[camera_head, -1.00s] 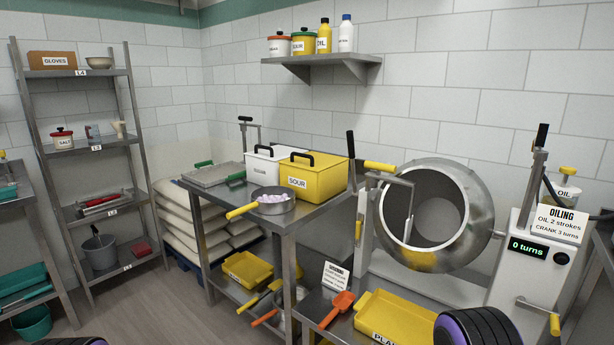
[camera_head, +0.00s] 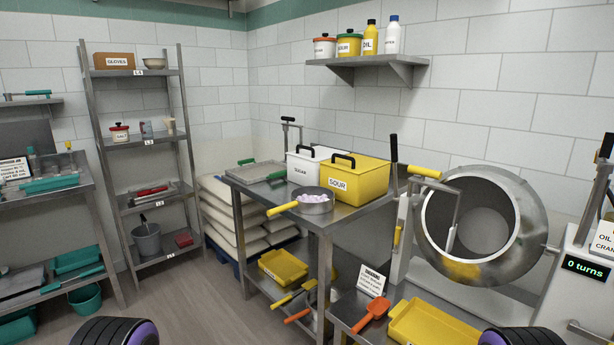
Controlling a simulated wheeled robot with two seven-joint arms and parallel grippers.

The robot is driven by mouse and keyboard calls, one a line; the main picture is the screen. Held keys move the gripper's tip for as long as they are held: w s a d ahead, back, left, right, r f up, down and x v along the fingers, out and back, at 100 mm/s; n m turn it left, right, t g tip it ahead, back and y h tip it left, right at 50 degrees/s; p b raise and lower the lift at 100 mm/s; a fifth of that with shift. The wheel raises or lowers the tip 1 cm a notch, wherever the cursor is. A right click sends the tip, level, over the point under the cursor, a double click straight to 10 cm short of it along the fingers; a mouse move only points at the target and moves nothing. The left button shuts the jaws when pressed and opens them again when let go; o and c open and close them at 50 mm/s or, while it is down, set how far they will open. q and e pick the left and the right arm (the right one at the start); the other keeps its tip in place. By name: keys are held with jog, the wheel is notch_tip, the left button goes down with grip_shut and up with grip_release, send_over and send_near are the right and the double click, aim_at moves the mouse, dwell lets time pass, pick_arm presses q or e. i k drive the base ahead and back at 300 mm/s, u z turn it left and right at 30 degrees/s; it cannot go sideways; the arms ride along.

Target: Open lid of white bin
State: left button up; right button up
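The white bin (camera_head: 301,173), labelled SUGAR, stands on the steel table (camera_head: 345,222) in the middle of the view. Its white lid (camera_head: 313,152) with a black handle is on it, shut. The yellow SOUR bin (camera_head: 350,188) stands just right of it and hides part of its side. Only dark rounded parts of my arms with purple rims show at the bottom left and bottom right edges. Neither gripper's fingers are in view.
A pan (camera_head: 315,203) with pale pieces and a yellow handle sits at the table's front edge. A grey tray (camera_head: 256,173) lies left of the white bin. A tilted steel drum (camera_head: 478,222) stands at the right. Floor is clear in front of the shelf rack (camera_head: 130,150).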

aim_at(316, 155)
jog(key=u, duration=1.4)
jog(key=i, duration=3.3)
jog(key=z, duration=1.85)
